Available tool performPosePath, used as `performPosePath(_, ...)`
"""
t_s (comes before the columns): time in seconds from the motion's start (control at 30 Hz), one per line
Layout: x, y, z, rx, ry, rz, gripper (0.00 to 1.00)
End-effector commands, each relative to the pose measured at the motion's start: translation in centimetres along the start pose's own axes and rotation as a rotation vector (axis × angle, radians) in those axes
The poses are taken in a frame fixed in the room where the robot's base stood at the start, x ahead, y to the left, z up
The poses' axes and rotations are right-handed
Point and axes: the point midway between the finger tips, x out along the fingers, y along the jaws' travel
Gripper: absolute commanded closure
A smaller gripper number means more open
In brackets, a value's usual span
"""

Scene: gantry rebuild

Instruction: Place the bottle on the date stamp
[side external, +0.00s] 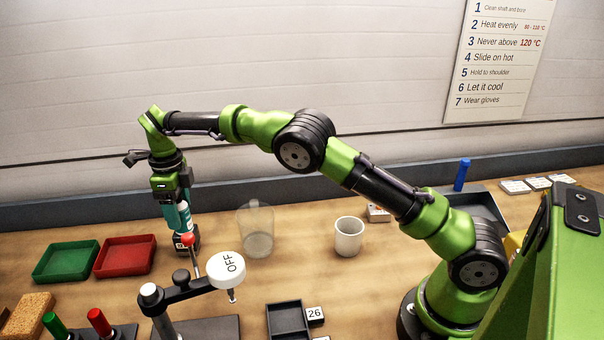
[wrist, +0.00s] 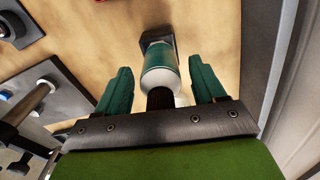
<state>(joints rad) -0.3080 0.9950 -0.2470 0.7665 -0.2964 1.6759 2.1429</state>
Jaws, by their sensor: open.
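The bottle (wrist: 165,72) is teal and white with a black cap. In the wrist view it lies between the two green fingers of my gripper (wrist: 160,78), with a gap on each side. In the side view the bottle (side external: 183,218) is upright below my wrist, partly hidden by the fingers. A dark block (wrist: 158,34), which looks like the date stamp, is at the bottle's base. The block (side external: 186,248) also shows in the side view, partly behind a red-knobbed lever. The bottle appears to stand on it; the exact contact is hidden.
A stand with a white OFF disc (side external: 227,270) and the red knob (side external: 188,239) are close in front. Red (side external: 125,272) and green (side external: 66,275) trays are left.

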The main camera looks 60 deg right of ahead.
Motion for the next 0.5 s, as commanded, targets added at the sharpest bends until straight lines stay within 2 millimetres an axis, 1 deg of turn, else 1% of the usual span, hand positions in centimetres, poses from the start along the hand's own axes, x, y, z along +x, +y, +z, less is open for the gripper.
performPosePath(0.27, -5.0, 0.0, 0.1, -0.001, -0.005, -0.004, 0.31)
performPosePath(0.5, -7.2, -0.1, -0.1, -0.008, -0.004, -0.002, 0.31)
